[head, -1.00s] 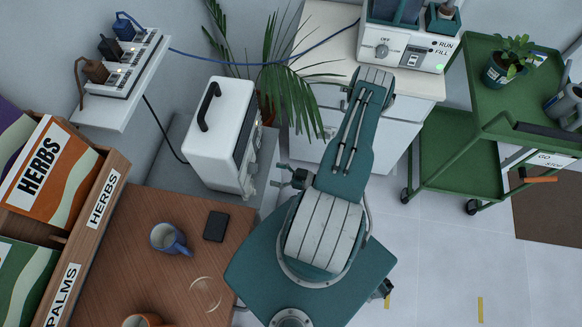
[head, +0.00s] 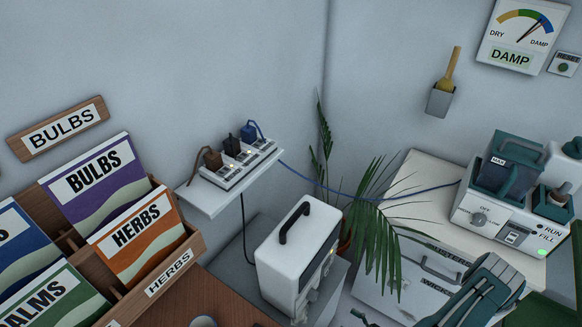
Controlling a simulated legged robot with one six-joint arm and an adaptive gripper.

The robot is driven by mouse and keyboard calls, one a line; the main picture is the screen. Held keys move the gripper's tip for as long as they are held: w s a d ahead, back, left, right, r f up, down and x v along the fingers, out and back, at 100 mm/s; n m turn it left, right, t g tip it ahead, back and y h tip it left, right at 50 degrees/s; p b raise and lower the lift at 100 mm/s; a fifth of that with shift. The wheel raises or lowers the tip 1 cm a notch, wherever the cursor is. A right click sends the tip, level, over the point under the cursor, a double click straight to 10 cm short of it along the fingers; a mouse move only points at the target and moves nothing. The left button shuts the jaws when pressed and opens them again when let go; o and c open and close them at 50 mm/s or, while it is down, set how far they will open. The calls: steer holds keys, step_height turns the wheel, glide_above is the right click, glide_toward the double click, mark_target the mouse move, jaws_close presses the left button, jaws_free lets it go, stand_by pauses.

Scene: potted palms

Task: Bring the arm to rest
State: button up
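Only part of my teal arm shows, at the lower right edge of the head view, in front of a white drawer cabinet (head: 385,290). A jointed section with grey bands and dark rods is visible.
A white machine (head: 480,212) with a teal tank stands on the cabinet's counter. A palm (head: 375,225) and a white box with a black handle (head: 290,255) stand left of it. A wall shelf (head: 205,200) carries a power strip (head: 240,163). A seed-packet rack (head: 185,248) is at left.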

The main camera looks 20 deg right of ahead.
steer(key=w+a+r+m+g, duration=0.1)
steer(key=w+r+m+g, duration=0.3)
steer(key=r+m, duration=0.65)
steer(key=w+a+r+m+g, duration=0.15)
steer(key=r+m+g, duration=0.5)
steer(key=m, duration=0.75)
steer(key=w+a+r+m+g, duration=0.1)
steer(key=w+r+m+g, duration=0.3)
steer(key=r+m, duration=0.7)
steer(key=s+a+r+n+t+h, duration=0.1)
steer(key=s+a+r+n+h, duration=0.1)
steer(key=r+n, duration=0.5)
steer(key=s+a+r+n+t+h, duration=0.2)
steer(key=r+n, duration=0.5)
steer(key=n, duration=0.7)
steer(key=s+a+r+n+t+h, duration=0.1)
steer(key=s+a+r+n+h, duration=0.3)
steer(key=a+r+n, duration=0.3)
steer(key=n+h, duration=0.1)
steer(key=n, duration=0.2)
steer(key=shift+s+a+r+n+t, duration=0.2)
steer(key=shift+a+r+n+t, duration=0.05)
steer(key=shift+r+n+t, duration=0.1)
